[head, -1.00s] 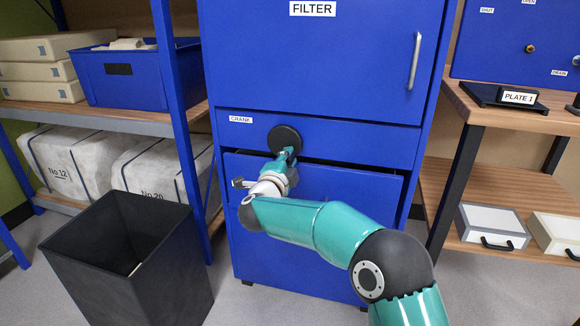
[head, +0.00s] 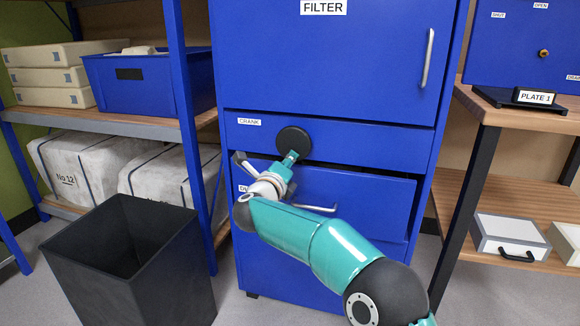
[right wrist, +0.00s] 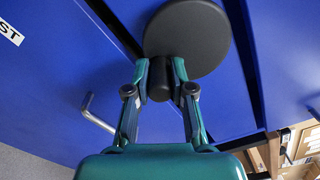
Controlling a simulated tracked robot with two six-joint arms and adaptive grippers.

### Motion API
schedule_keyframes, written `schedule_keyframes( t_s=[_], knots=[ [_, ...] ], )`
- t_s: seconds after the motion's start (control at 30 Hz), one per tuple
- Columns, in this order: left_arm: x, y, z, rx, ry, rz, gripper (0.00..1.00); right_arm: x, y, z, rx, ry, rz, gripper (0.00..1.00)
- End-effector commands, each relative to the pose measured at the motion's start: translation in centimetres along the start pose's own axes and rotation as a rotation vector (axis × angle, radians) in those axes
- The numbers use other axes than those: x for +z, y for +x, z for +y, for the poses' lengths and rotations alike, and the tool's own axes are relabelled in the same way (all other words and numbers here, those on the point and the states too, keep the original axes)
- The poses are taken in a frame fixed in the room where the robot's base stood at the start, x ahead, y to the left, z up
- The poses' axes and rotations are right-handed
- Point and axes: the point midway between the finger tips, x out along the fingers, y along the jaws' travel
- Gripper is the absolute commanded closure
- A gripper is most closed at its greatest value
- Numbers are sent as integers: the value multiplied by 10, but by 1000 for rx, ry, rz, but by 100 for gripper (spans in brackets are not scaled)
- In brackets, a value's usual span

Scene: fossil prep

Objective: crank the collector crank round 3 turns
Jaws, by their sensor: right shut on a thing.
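The collector crank is a black round disc (head: 294,141) on the blue cabinet front, right of the CRANK label (head: 249,122). It also shows in the right wrist view (right wrist: 205,35). A short black handle (right wrist: 160,80) sticks out from the disc's lower left part in that view. My right gripper (right wrist: 161,68) is shut on this handle, with one finger on each side of it. In the head view, my right gripper (head: 291,157) sits at the disc's lower edge and hides the handle. My left gripper is not in view.
A drawer (head: 350,195) below the crank stands slightly out, its bar handle (head: 318,209) close to my right arm. The FILTER door (head: 325,60) above is shut. A black bin (head: 130,270) stands at left, a wooden bench (head: 530,115) at right.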

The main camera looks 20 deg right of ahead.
Motion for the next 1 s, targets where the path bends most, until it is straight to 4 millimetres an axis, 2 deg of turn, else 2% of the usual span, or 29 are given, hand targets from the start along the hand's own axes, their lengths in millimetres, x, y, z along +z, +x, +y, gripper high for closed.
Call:
schedule_keyframes(
  t_s=[0.03,0.6,0.63,0.73,0.77,1.0],
  knots=[
    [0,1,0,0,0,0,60,-2,-1,9,13,10,5,100],
    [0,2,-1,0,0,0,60,0,-1,10,15,45,4,100],
    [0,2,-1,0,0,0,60,0,-1,10,15,45,4,72],
    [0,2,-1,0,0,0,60,0,-1,9,14,45,4,56],
    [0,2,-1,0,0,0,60,0,-1,9,14,45,4,52],
    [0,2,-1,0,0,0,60,1,0,5,7,47,2,52]
  ],
)
